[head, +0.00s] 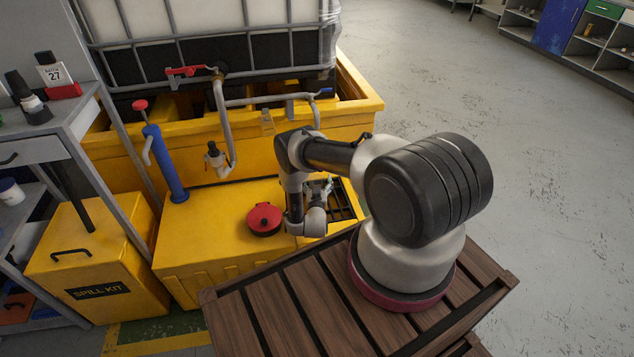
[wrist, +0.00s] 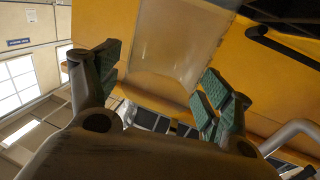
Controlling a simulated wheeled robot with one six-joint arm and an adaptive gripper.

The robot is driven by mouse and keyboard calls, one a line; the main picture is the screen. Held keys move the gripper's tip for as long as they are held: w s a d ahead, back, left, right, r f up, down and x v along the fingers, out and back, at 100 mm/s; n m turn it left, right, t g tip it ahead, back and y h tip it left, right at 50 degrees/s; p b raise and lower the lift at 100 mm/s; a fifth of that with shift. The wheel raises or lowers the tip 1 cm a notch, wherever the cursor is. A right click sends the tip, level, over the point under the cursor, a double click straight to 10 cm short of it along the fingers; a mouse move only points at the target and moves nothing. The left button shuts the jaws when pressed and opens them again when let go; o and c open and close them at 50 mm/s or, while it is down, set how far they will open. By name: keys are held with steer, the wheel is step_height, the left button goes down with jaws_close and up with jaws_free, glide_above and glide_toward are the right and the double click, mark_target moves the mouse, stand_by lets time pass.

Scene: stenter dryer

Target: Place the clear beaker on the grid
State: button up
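The clear beaker (wrist: 178,40) shows in the wrist view as a pale see-through shape just beyond and between my fingertips. My gripper (wrist: 162,68) has its green-padded fingers spread wide, with a narrow gap on each side of the beaker. In the head view my gripper (head: 319,190) is low over the yellow deck, partly hidden by my arm, and the beaker cannot be made out clearly. The dark slotted grid (head: 345,206) lies in the deck just right of my gripper. I cannot tell what the beaker stands on.
A red round lid (head: 264,219) lies on the yellow deck (head: 215,235) left of my gripper. A blue pump (head: 165,163) and grey piping (head: 220,125) stand behind. A caged tank (head: 205,35) rises at the back. A yellow spill kit bin (head: 95,262) stands left.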

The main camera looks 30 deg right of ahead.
steer(key=shift+r, duration=0.1)
steer(key=shift+s+a, duration=0.15)
steer(key=shift+s, duration=0.1)
steer(key=v, duration=1.1)
steer(key=shift+s, duration=0.25)
steer(key=shift+a, duration=0.1)
